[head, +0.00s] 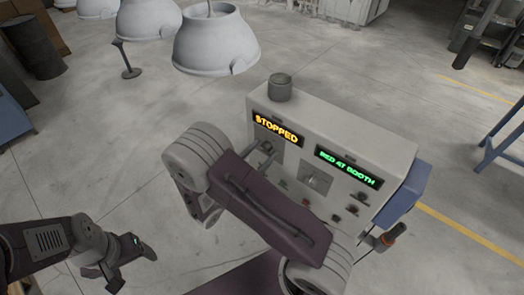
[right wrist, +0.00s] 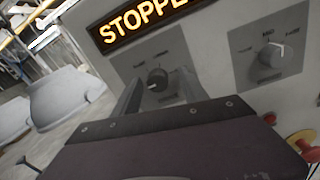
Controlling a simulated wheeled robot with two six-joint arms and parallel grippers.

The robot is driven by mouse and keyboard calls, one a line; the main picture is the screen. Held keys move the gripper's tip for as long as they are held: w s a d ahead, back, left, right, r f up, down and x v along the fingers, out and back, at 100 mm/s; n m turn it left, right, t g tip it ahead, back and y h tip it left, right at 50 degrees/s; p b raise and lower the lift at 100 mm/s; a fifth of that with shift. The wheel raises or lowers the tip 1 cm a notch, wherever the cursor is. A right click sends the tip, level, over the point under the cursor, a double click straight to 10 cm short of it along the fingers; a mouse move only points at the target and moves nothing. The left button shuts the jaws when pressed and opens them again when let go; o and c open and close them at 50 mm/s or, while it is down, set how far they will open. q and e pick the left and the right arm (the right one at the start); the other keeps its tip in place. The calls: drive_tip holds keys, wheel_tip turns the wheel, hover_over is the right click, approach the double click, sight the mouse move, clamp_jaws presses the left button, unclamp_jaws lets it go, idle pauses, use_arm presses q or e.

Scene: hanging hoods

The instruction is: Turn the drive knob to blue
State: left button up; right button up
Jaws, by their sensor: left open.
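The control box stands at the middle right with a lit "STOPPED" sign (head: 277,130) and a green "RED AT BOOTH" sign (head: 348,167). In the right wrist view a black knob (right wrist: 157,80) sits on a grey plate under the "STOPPED" sign. A light grey knob (right wrist: 271,55) sits on another plate to its right. My left gripper (head: 128,268) is open and empty, low at the left.
White hoods (head: 214,42) hang at the upper left, beyond the box. Red push buttons (right wrist: 303,140) are on the panel's lower part. A lever with an orange-red handle (head: 392,234) sticks out at the box's right.

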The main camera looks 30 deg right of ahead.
drive_tip(key=c, duration=0.5)
drive_tip(key=shift+w+a, duration=0.1)
drive_tip(key=c, duration=0.5)
drive_tip(key=shift+w+a, duration=0.1)
drive_tip(key=shift+w, duration=0.05)
clamp_jaws()
drive_tip(key=shift+f, duration=0.15)
drive_tip(key=shift+f+m+b, duration=0.15)
drive_tip(key=shift+m+b, duration=0.25)
drive_tip(key=shift+b, duration=0.3)
drive_tip(key=m+b, duration=0.3)
drive_tip(key=b, duration=0.1)
drive_tip(key=m+b, duration=0.3)
drive_tip(key=b, duration=0.1)
drive_tip(key=m+b, duration=0.3)
drive_tip(key=b, duration=0.1)
drive_tip(key=shift+f, duration=0.25)
drive_tip(key=shift+r+m+b, duration=0.25)
drive_tip(key=shift+m+b, duration=0.95)
drive_tip(key=shift+b, duration=0.1)
